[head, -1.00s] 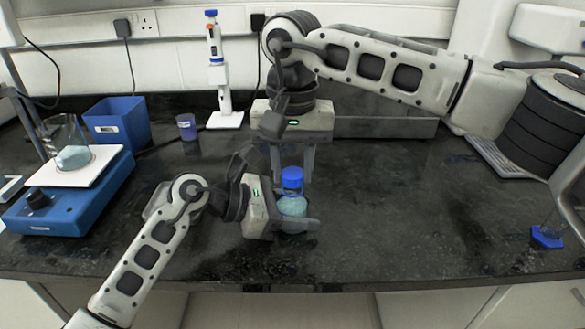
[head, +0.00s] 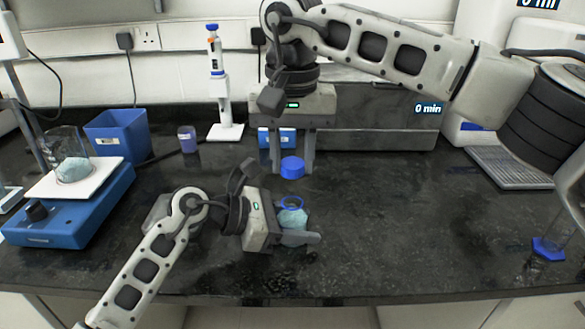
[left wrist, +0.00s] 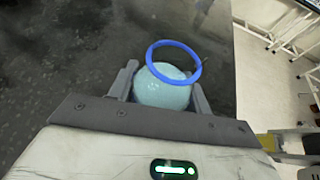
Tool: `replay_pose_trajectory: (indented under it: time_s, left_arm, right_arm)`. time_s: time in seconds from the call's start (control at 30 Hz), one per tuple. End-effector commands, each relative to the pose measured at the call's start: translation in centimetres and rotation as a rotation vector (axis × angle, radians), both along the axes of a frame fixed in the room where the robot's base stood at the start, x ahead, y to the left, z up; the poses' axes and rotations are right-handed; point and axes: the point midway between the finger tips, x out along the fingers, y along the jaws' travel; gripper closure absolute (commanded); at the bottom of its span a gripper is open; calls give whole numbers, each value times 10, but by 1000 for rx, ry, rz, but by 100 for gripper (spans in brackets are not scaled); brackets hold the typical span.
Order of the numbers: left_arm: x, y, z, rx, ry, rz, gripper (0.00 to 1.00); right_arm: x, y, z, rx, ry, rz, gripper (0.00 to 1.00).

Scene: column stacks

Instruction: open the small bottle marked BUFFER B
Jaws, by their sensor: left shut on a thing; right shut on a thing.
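A small bottle (head: 293,219) with pale blue contents stands near the front of the bench, with a blue ring round its open neck. My left gripper (head: 297,229) is shut on the bottle's body. In the left wrist view the bottle (left wrist: 160,92) sits between the two fingers, under the blue ring (left wrist: 174,62). My right gripper (head: 293,160) is shut on a blue screw cap (head: 292,168) and holds it above and behind the bottle, clear of the neck. No marking on the bottle is readable in either view.
Behind are a blue bin (head: 117,135), a purple-labelled cup (head: 187,139) and a pipette on a stand (head: 219,90). A blue-based cylinder (head: 547,248) stands at right.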

Motion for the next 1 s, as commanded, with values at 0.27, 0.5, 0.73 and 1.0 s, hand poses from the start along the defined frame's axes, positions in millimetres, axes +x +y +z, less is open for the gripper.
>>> replay_pose_trajectory:
  time_s: [0.27, 0.5, 0.73, 1.0]
  left_arm:
    - [0, 0, 1, -2, -1, 0, 100]
    - [0, 0, 1, -1, 0, 0, 26]
    - [-1, 5, 2, 0, -2, 1, 26]
    - [-11, 49, 18, 5, -4, 2, 26]
  right_arm:
    - [0, 0, 9, 1, 0, 1, 95]
    - [0, 0, 9, 1, 0, 1, 95]
    - [0, 0, 7, 1, 0, 0, 95]
    - [0, 0, -2, 1, 0, 1, 95]
